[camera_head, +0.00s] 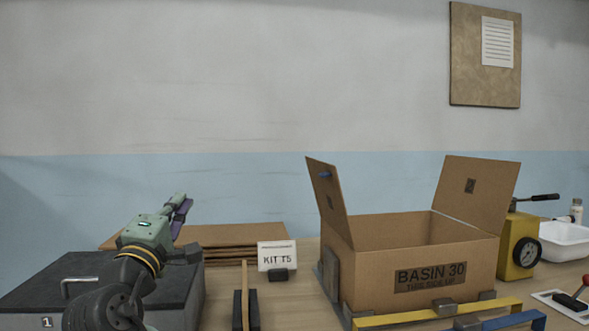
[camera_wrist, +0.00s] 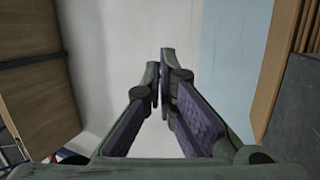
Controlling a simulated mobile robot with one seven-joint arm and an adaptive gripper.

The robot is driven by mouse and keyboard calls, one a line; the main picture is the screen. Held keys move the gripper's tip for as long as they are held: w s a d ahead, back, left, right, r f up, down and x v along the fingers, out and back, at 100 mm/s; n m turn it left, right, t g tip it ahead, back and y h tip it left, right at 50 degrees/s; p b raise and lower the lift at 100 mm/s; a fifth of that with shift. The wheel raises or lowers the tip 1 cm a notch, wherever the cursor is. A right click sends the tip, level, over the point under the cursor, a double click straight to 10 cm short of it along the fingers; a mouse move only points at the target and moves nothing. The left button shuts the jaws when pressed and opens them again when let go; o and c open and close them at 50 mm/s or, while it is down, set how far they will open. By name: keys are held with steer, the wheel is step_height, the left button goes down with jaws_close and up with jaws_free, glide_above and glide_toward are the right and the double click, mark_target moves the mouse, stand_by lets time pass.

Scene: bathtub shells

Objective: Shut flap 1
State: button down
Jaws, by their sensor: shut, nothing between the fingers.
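An open cardboard box (camera_head: 415,262) marked BASIN 30 stands on the bench at the right. Its left flap (camera_head: 330,199) stands up, leaning outward a little, with a small blue mark near the top; its dark label is too small to read. The right flap (camera_head: 482,192), labelled 2, stands up and leans outward. My gripper (camera_head: 182,204) is left of the box, apart from it, above the dark-topped case.
A dark-topped case (camera_head: 50,275) with a handle is at the left. Yellow bars (camera_head: 430,314) run before the box; a yellow device (camera_head: 518,250) and white basin (camera_head: 566,242) stand right.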

steer(key=w+d+r+m+g+h+p, duration=0.1)
steer(key=w+d+h, duration=0.4)
steer(key=d, duration=0.6)
steer(key=w+d+r+m+g+h+p, duration=0.2)
steer(key=w+d+h, duration=0.4)
steer(key=d, duration=0.5)
steer(key=shift+w+d+g+p, duration=0.35)
steer(key=shift+w+g+p, duration=0.45)
steer(key=shift+w+p, duration=0.45)
steer(key=shift+r, duration=0.1)
